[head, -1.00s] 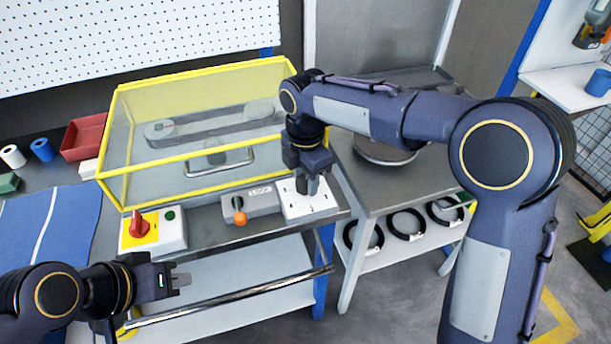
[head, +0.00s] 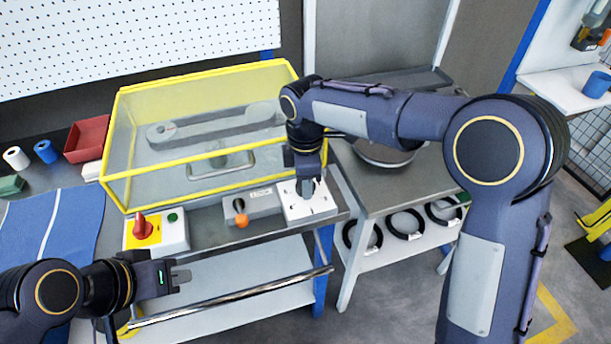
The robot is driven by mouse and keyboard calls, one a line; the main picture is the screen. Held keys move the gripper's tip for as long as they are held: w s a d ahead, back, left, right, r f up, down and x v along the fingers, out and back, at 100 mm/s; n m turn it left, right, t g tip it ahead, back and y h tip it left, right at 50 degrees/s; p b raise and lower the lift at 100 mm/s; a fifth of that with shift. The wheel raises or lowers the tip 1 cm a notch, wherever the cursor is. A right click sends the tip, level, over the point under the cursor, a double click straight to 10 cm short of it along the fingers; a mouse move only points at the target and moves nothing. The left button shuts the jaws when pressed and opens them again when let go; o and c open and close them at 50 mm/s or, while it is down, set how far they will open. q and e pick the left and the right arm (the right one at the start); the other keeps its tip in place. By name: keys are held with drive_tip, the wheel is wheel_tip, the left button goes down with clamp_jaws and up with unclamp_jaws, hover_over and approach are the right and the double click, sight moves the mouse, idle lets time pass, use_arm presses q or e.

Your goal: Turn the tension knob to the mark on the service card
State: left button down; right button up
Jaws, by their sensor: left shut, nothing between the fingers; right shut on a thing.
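A white plate (head: 320,205) with small dark marks sits at the right end of the bench's front edge. My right gripper (head: 307,188) points down over it, shut on what appears to be the tension knob; the fingers hide the knob and its pointer. My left gripper (head: 180,276) is shut and empty, in front of the bench at the lower left, apart from everything. I cannot make out a service card or read any mark on one.
Left of the plate are a grey box with an orange ball lever (head: 242,221) and a red rotary switch (head: 143,227) beside a green button. A yellow-framed clear guard (head: 115,150) stands behind. Black coils (head: 405,224) lie on the side cart's lower shelf.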

drive_tip(key=m+p, duration=0.1)
drive_tip(key=m, duration=1.1)
drive_tip(key=shift+m+p, duration=0.3)
drive_tip(key=shift+m, duration=0.1)
drive_tip(key=m, duration=0.6)
drive_tip(key=m+p, duration=0.1)
drive_tip(key=m, duration=0.4)
drive_tip(key=shift+m, duration=0.4)
drive_tip(key=o, duration=1)
